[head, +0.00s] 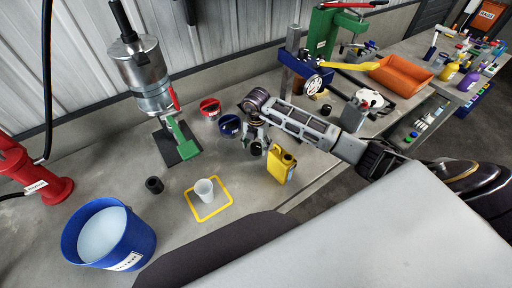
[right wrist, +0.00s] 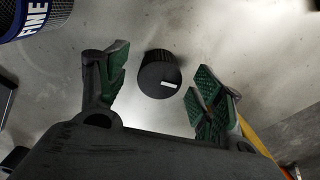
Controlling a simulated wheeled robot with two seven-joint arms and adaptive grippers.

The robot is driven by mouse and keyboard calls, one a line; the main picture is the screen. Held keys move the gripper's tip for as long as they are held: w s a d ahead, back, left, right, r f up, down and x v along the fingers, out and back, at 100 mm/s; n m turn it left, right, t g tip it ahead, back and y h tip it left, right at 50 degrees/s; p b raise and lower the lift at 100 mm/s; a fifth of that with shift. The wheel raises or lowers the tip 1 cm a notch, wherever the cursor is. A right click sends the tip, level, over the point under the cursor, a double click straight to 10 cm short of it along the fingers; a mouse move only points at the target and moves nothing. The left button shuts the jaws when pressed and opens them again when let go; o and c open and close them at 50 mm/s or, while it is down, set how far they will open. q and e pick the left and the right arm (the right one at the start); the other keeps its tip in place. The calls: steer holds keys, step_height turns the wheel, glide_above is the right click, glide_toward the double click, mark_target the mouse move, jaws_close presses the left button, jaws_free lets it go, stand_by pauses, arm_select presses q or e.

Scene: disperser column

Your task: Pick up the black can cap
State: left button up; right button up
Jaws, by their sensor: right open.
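A short black cylinder (right wrist: 160,76), which looks like the black can cap, has a small white mark on its top. In the right wrist view it lies between and a little beyond the two green-padded fingers of my right gripper (right wrist: 158,92), with clear gaps on both sides. In the head view my right gripper (head: 256,138) points down over the bench, with the black cap (head: 256,149) at its fingertips. The gripper is open and empty. My left gripper is not in view.
Another black cylinder (head: 154,185), a white cup (head: 204,190) and a blue bucket (head: 85,237) stand farther left on the bench.

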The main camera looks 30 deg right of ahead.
steer(key=shift+f, duration=0.8)
steer(key=c, duration=0.9)
